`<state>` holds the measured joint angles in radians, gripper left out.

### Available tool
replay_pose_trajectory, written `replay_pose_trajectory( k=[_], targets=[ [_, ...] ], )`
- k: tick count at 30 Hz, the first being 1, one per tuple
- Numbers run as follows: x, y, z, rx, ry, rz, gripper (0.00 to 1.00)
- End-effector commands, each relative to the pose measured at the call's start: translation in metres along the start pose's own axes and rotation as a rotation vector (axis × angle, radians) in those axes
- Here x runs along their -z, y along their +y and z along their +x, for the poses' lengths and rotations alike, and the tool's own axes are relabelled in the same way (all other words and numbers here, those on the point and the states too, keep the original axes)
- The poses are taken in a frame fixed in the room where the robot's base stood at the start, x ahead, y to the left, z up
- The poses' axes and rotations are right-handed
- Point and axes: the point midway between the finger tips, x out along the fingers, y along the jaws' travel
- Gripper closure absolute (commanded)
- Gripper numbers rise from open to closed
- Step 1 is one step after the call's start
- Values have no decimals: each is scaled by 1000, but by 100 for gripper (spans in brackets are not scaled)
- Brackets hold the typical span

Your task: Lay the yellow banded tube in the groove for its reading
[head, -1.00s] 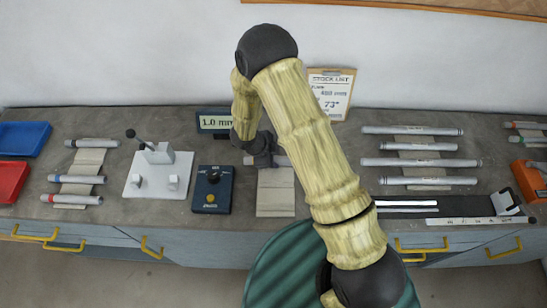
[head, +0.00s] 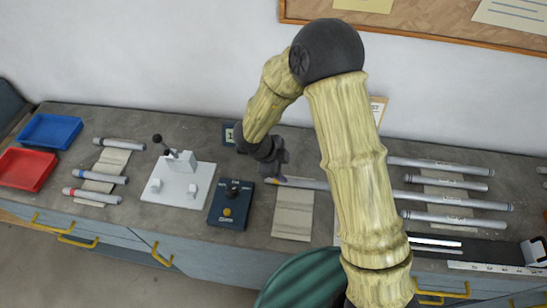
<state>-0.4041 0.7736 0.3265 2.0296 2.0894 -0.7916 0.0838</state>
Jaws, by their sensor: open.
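A pale grey tube (head: 308,184) lies across the top of the middle beige pad (head: 293,212). Its left end shows a small yellowish mark, which I take for the yellow band. My gripper (head: 278,168) is open just above and behind that left end, and I cannot tell whether it touches the tube. My arm hides part of the tube's right side. On the left beige pad (head: 108,164) lie a grey-ended tube (head: 119,144), a blue-banded tube (head: 101,177) and a red-banded tube (head: 92,195). Any grooves are too small to make out.
A dark box with a knob (head: 230,206) and a white lever fixture (head: 178,182) stand left of the middle pad. Blue (head: 50,131) and red (head: 27,169) trays sit far left. Several long tubes (head: 452,199) lie on the right. My arm covers the display's right part.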

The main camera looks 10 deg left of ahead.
Motion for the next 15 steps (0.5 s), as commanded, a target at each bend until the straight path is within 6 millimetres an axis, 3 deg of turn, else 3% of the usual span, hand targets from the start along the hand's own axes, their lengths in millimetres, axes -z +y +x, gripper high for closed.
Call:
replay_pose_trajectory(
  k=[9,15],
  targets=[
    [0,-2,-58,8,-3,4,50],
    [0,-2,-68,6,-1,3,50]
  ],
)
